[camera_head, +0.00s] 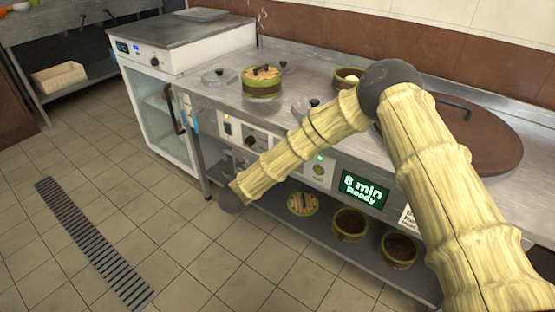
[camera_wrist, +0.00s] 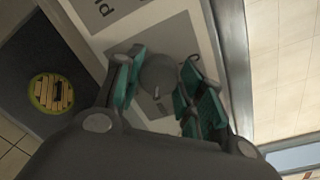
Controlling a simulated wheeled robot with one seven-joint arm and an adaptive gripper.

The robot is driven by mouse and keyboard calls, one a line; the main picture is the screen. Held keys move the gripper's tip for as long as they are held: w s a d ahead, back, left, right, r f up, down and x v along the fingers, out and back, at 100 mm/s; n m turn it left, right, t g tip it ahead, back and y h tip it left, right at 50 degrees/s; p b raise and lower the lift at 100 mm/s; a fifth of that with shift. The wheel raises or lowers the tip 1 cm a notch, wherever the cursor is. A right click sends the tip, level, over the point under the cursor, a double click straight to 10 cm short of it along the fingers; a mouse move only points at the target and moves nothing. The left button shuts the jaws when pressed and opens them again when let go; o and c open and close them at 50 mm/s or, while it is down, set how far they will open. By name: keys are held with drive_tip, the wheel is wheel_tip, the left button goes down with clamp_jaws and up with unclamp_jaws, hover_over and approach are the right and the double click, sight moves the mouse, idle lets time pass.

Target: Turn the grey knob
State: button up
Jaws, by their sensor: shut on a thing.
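The grey knob (camera_wrist: 158,74) is round, with a small pale mark on it, and sits on a grey square plate on a light panel. It shows in the wrist view between the fingers of my gripper (camera_wrist: 157,88). The teal-padded fingers stand on both sides of the knob and are shut on it. The wrist body hides the lower part of that view. In the head view my arm reaches down to the front panel of the steel counter (camera_head: 300,112), and most of my gripper is hard to make out there.
A green display (camera_head: 362,190) reads "8 min Ready". A lidded green pot (camera_head: 262,84) stands on the counter. Several pots and a round lid (camera_head: 303,204) sit on the shelf below. A white cabinet (camera_head: 160,115) stands at left. The tiled floor (camera_head: 190,235) in front is clear.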

drive_tip(key=o, duration=1)
drive_tip(key=v, duration=1.2)
drive_tip(key=shift+f, duration=0.1)
